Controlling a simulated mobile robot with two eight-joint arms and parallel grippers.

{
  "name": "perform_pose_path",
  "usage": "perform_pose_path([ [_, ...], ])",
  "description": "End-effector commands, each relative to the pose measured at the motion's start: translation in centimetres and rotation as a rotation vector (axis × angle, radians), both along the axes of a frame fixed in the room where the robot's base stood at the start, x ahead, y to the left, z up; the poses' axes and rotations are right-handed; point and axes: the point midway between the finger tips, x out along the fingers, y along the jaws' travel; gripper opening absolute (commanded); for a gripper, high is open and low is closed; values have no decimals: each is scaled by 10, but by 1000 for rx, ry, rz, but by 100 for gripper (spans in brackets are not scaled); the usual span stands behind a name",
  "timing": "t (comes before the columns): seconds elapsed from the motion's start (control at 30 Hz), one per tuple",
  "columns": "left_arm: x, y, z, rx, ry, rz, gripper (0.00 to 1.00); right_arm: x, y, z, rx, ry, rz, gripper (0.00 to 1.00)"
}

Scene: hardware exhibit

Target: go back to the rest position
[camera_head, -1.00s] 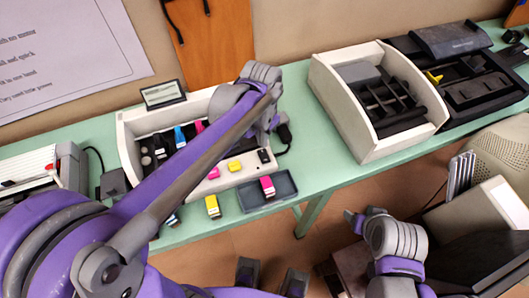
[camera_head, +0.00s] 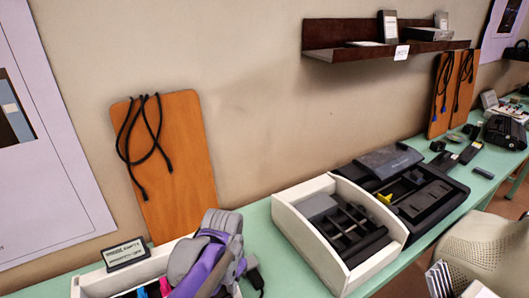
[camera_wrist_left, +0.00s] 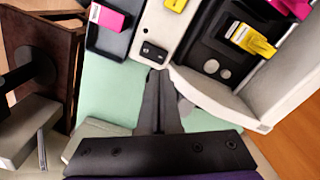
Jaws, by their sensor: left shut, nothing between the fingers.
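My left gripper shows in the head view (camera_head: 240,268), at the bottom left of centre, over the right end of a white box (camera_head: 92,284). My purple and grey left wrist hides much of that box. In the left wrist view its dark fingers (camera_wrist_left: 158,78) are together with nothing between them. They point at the green table (camera_wrist_left: 108,95) close to the white box's edge. My right gripper is not in the head view.
Pink and yellow cartridges (camera_wrist_left: 250,40) lie in the box, and a pink one (camera_wrist_left: 106,17) lies in a dark tray (camera_wrist_left: 125,40). An open white case (camera_head: 283,215) stands to the right.

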Motion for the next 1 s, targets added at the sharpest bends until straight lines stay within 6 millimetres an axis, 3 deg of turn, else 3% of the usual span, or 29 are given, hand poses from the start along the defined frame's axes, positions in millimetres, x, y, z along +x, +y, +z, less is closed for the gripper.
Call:
perform_pose_path([
  [0.13, -18, 11, 3, -8, -52, 52, 0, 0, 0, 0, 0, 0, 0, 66],
  [0.27, -51, 28, 3, -28, -149, 148, 0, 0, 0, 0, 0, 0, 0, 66],
  [0.4, -88, 45, -5, -55, -270, 264, 0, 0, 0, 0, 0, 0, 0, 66],
  [0.6, -126, 61, -23, -88, -403, 390, 0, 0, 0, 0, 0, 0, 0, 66],
  [0.77, -138, 65, -31, -104, -453, 435, 0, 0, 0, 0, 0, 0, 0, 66],
  [1.0, -139, 66, -32, -107, -462, 443, 0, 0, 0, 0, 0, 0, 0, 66],
])
